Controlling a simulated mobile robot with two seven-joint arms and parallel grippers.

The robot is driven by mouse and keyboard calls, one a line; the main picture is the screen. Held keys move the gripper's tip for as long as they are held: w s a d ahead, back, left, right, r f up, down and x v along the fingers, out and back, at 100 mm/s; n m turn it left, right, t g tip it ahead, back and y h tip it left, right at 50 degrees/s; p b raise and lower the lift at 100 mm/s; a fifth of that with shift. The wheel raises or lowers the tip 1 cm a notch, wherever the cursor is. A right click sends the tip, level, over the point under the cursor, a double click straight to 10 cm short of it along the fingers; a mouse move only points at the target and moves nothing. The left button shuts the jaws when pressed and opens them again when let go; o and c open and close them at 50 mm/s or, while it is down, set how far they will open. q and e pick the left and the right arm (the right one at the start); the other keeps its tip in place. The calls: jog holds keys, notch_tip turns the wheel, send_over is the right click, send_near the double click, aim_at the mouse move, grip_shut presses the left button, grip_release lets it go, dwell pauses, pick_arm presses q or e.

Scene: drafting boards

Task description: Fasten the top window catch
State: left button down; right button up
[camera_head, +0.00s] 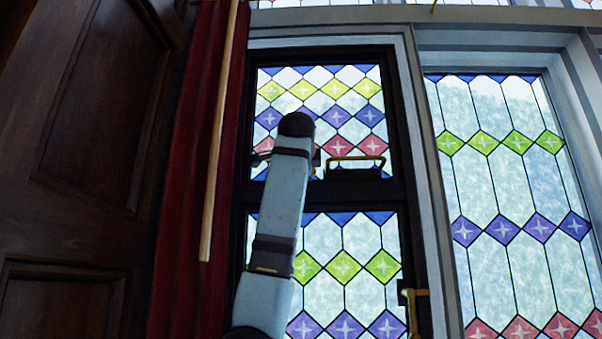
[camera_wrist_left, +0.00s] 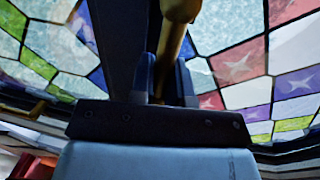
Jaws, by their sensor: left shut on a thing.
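The top window catch (camera_head: 357,161) is a brass handle low on the upper stained-glass sash, just right of my left arm in the head view. My left arm rises in front of the window, and its wrist hides most of the left gripper. In the left wrist view a brass bar (camera_wrist_left: 178,12) runs between the blue fingers of my left gripper (camera_wrist_left: 166,72), which is shut on it. It appears to be the catch handle, though its join to the frame is hidden. My right gripper is in neither view.
A second brass handle (camera_head: 416,298) is on the lower sash's right edge. A red curtain (camera_head: 190,150) and dark wood panelling (camera_head: 90,120) stand on the left. A fixed stained-glass window (camera_head: 510,200) is on the right.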

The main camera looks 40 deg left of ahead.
pick_arm(q)
jog(key=c, duration=1.1)
grip_release()
jog(key=shift+f, duration=0.1)
jog(key=b+v, duration=0.3)
jog(key=v, duration=1)
jog(key=shift+s+d+b, duration=0.25)
jog(key=shift+d+b, duration=0.05)
jog(key=shift+d, duration=0.05)
